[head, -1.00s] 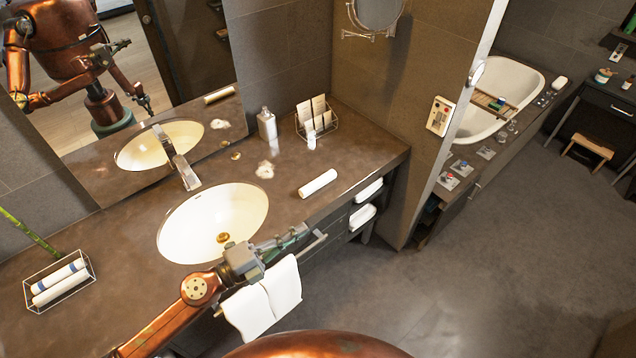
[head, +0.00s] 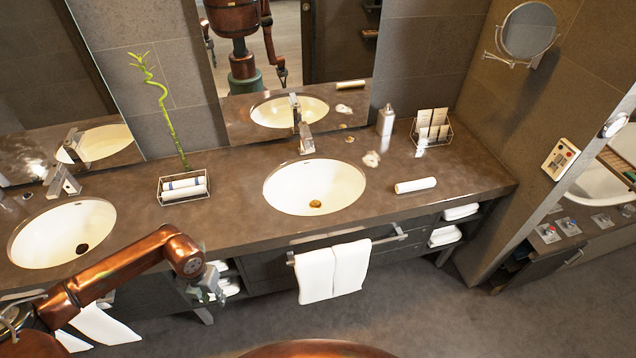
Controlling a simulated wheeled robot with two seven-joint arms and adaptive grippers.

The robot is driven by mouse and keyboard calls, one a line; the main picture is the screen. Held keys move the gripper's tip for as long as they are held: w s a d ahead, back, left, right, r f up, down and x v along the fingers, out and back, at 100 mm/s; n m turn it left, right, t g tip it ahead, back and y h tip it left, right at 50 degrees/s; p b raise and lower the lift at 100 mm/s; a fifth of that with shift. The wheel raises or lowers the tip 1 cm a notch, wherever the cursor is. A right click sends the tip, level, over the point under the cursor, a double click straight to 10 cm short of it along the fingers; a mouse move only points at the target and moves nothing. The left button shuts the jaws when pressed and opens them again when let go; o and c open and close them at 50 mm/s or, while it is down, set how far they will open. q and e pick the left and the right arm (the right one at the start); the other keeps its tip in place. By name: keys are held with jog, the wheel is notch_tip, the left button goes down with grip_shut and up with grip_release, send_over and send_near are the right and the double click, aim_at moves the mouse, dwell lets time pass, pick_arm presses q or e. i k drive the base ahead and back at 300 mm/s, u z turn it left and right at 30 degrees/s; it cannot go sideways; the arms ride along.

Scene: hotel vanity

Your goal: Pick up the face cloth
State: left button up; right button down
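A white rolled cloth (head: 416,185) lies alone on the dark counter, right of the right sink. More rolled white cloths (head: 184,189), one with a blue stripe, lie in a wire basket between the two sinks. A white towel (head: 333,270) hangs folded over a rail on the counter front. I cannot tell which of these is the face cloth. My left gripper (head: 214,290) points down in front of the counter, left of the hanging towel and apart from it. Its fingers are small and dark, so their opening is unclear. My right gripper shows no direct view.
The dark counter (head: 240,222) has two sinks, with the right sink (head: 315,187) near the middle. A bottle (head: 386,120), a wire card holder (head: 432,132) and a bamboo stalk (head: 168,120) stand at the back. Folded towels (head: 445,236) fill the right shelves. Floor at the front right is clear.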

aim_at(411, 186)
jog(key=u, duration=0.25)
jog(key=i, duration=0.45)
jog(key=z, duration=0.6)
jog(key=i, duration=1)
jog(key=z, duration=1.45)
jog(key=i, duration=0.5)
jog(key=z, duration=0.5)
